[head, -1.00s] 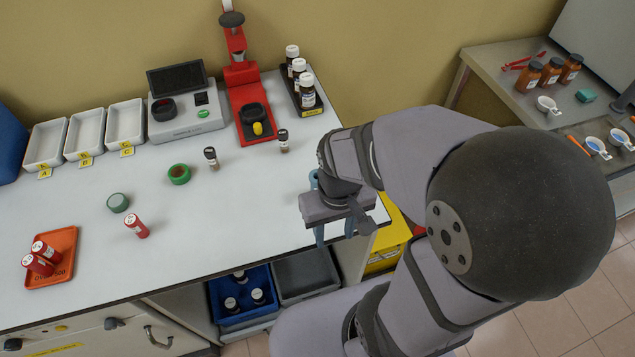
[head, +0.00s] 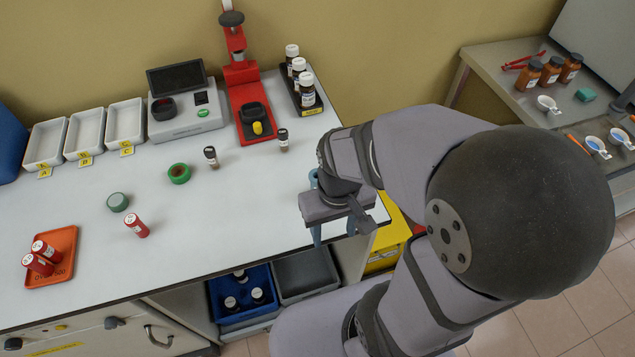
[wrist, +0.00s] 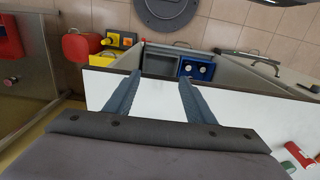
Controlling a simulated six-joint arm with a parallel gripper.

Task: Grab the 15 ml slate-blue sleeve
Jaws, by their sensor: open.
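A slate-blue piece (head: 313,179) shows on the white worktop at the left edge of my wrist in the head view; most of it is hidden behind my arm, so I cannot tell its full shape. It looks like the slate-blue sleeve. My gripper (head: 334,232) is open and empty near the front right edge of the worktop, in front of that piece. In the wrist view my gripper's two blue-grey fingers (wrist: 160,84) are spread apart over the worktop edge with nothing between them. The slate-blue piece is not seen in the wrist view.
A green ring (head: 179,174), a grey-green sleeve (head: 118,202) and a fallen-looking red vial (head: 137,226) are on the left worktop. A red press (head: 248,100) and bottle tray (head: 319,107) are behind. Blue bin (head: 225,318) sits below.

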